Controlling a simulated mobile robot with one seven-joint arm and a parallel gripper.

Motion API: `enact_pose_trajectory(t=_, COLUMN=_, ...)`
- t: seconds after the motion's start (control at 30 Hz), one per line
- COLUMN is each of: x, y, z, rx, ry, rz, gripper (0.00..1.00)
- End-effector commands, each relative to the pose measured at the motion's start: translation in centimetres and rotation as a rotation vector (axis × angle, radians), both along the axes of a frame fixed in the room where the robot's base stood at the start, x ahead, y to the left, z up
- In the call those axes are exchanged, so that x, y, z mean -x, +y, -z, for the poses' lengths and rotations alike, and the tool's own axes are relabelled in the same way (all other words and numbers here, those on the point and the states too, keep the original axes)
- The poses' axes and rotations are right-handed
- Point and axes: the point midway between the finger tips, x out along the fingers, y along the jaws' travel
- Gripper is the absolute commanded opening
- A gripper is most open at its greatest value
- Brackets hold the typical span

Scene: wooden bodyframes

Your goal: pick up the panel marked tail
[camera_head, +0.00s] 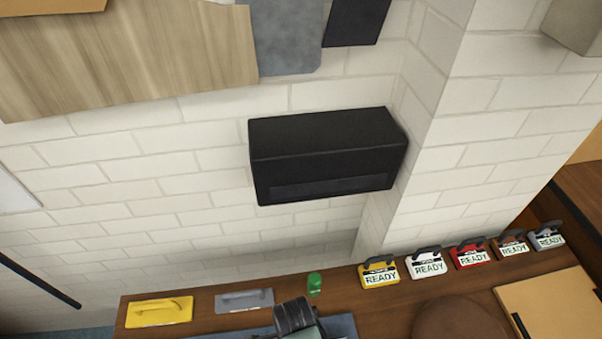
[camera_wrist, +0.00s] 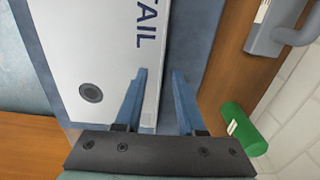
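The white panel marked TAIL (camera_wrist: 80,50) lies on a blue mat (camera_wrist: 210,50) in the wrist view, with its lettering near the top and a dark round spot lower left. My gripper (camera_wrist: 160,75) is open, with two blue fingers apart. The left finger overlaps the panel near its right edge; the right finger is over the blue mat beyond that edge. I see nothing held, and cannot tell how high the fingertips are. In the head view my dark wrist hides part of the mat (camera_head: 342,325), and the panel cannot be made out there.
A green cylinder (camera_wrist: 243,128) is right of my gripper, with a grey handled tool (camera_wrist: 268,30) beyond. In the head view, a yellow handled tool (camera_head: 160,312) and several READY-labelled blocks (camera_head: 428,265) line the wooden table's back. A black box (camera_head: 325,155) is on the brick wall.

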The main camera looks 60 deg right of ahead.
Motion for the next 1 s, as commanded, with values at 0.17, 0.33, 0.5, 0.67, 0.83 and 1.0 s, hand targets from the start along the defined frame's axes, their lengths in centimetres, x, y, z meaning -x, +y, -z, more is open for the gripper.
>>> enact_pose_trajectory(t=0.17, x=-0.02, y=-0.01, z=-0.04, rx=0.0, ry=0.0, rz=0.0, gripper=0.15)
enact_pose_trajectory(t=0.33, x=-0.02, y=-0.01, z=-0.06, rx=0.0, ry=0.0, rz=0.0, gripper=0.0)
enact_pose_trajectory(t=0.5, x=-0.02, y=-0.01, z=-0.07, rx=0.0, ry=0.0, rz=0.0, gripper=0.0)
enact_pose_trajectory(t=0.67, x=-0.01, y=0.0, z=-0.07, rx=0.0, ry=0.0, rz=0.0, gripper=0.0)
enact_pose_trajectory(t=0.83, x=-0.01, y=0.0, z=-0.08, rx=0.0, ry=0.0, rz=0.0, gripper=0.0)
enact_pose_trajectory(t=1.0, x=-0.02, y=-0.01, z=-0.08, rx=0.0, ry=0.0, rz=0.0, gripper=0.0)
